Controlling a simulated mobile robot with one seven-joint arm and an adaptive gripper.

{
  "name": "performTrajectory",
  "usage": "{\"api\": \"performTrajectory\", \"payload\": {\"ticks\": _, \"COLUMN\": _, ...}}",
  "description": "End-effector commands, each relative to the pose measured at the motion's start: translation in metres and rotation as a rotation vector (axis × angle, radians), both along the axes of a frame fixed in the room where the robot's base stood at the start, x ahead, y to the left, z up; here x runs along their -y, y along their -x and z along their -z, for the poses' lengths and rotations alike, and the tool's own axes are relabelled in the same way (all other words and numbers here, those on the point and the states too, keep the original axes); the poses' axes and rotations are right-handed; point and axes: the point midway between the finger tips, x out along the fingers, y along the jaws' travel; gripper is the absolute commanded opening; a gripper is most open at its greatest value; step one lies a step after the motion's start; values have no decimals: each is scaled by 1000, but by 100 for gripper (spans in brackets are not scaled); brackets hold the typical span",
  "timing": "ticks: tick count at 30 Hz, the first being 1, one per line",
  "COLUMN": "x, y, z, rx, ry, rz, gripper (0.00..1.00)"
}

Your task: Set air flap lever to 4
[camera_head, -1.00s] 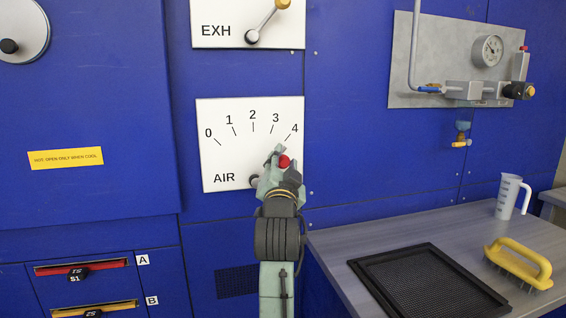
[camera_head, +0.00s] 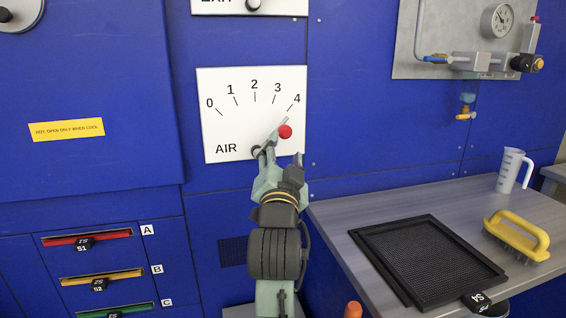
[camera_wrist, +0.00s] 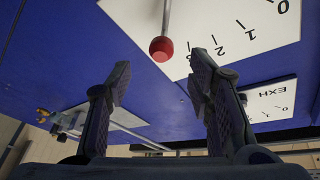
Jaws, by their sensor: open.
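The white AIR plate (camera_head: 230,125) carries a scale from 0 to 4. Its lever ends in a red ball knob (camera_head: 285,131), which shows below the 4, at the right of the scale. The exact mark is hard to read because the knob stands out from the plate. My gripper (camera_head: 283,156) is open and empty just below the knob, and it partly covers the lever's lower end. In the wrist view the red knob (camera_wrist: 161,48) appears ahead of and between the spread fingers (camera_wrist: 160,75), apart from both.
The EXH plate (camera_head: 285,6) is above. Labelled slots (camera_head: 88,238) are at the lower left. At the right, a worktop (camera_head: 340,215) holds a black mesh screen (camera_head: 430,265), a yellow brush (camera_head: 518,232) and a jug (camera_head: 510,170). A gauge panel (camera_head: 430,40) hangs above it.

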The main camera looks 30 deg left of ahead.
Motion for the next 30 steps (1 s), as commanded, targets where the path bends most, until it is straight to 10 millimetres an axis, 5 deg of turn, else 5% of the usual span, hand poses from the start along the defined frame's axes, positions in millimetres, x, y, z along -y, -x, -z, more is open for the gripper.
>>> {"api": "performTrajectory", "payload": {"ticks": 7, "x": 15, "y": 24, "z": 7, "rx": 0, "ry": 0, "rz": 0, "gripper": 47}}
{"api": "performTrajectory", "payload": {"ticks": 25, "x": 16, "y": 27, "z": 8, "rx": 0, "ry": 0, "rz": 0, "gripper": 47}}
{"api": "performTrajectory", "payload": {"ticks": 30, "x": 3, "y": 56, "z": -23, "rx": 158, "ry": -1, "rz": -52, "gripper": 47}}
